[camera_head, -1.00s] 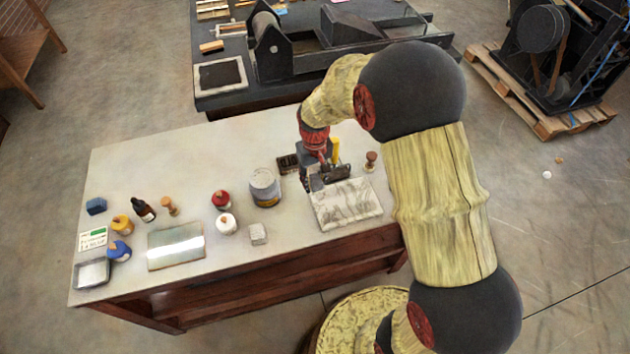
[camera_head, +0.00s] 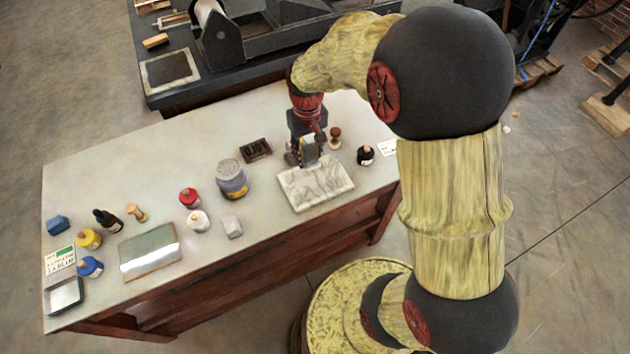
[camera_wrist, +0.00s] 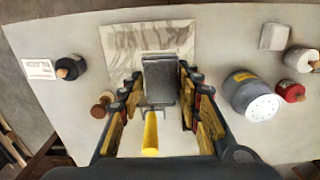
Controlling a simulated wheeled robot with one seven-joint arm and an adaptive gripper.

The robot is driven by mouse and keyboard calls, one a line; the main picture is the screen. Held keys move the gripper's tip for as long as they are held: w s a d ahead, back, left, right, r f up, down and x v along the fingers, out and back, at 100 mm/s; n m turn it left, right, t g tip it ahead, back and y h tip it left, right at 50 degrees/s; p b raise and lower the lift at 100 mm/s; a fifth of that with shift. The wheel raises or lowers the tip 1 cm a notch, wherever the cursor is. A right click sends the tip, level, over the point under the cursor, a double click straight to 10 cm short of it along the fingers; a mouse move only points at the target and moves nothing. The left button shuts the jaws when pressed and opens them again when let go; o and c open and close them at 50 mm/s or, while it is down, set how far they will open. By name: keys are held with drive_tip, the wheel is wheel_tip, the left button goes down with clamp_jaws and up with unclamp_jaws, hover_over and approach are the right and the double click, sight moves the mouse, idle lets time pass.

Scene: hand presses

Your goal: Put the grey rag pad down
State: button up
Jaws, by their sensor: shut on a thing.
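My gripper (camera_head: 306,158) points down over the far edge of the marbled slab (camera_head: 331,191). In the wrist view its two fingers (camera_wrist: 160,85) close on both sides of a grey block, which I take as the grey rag pad (camera_wrist: 160,74). The pad is held upright near the slab's far edge; I cannot tell if it touches the slab. A yellow handle (camera_wrist: 150,134) with a wire frame shows just below the pad in the wrist view, and the pad hides part of that tool. In the head view the fingers mostly hide the pad.
A wooden-handled stamp (camera_head: 335,137), a black jar (camera_head: 365,155) and a dark type block (camera_head: 255,150) stand near the slab. A grey can (camera_head: 231,179), a pale block (camera_head: 232,226) and red (camera_head: 189,197) and white jars (camera_head: 198,220) are left. Bare tabletop (camera_head: 170,165) lies farther left.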

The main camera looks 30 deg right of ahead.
drive_tip(key=s+d, duration=0.1)
drive_tip(key=s, duration=0.7)
drive_tip(key=b, duration=0.4)
hover_over(314, 179)
drive_tip(key=f, duration=1.1)
drive_tip(key=shift+s, duration=0.4)
drive_tip(key=shift+w+f, duration=0.2)
drive_tip(key=shift+w+f+b, duration=0.15)
drive_tip(key=shift+f+b, duration=0.6)
drive_tip(key=shift+f, duration=0.9)
drive_tip(key=shift+f, duration=0.1)
drive_tip(key=shift+f, duration=0.1)
drive_tip(key=o, duration=1)
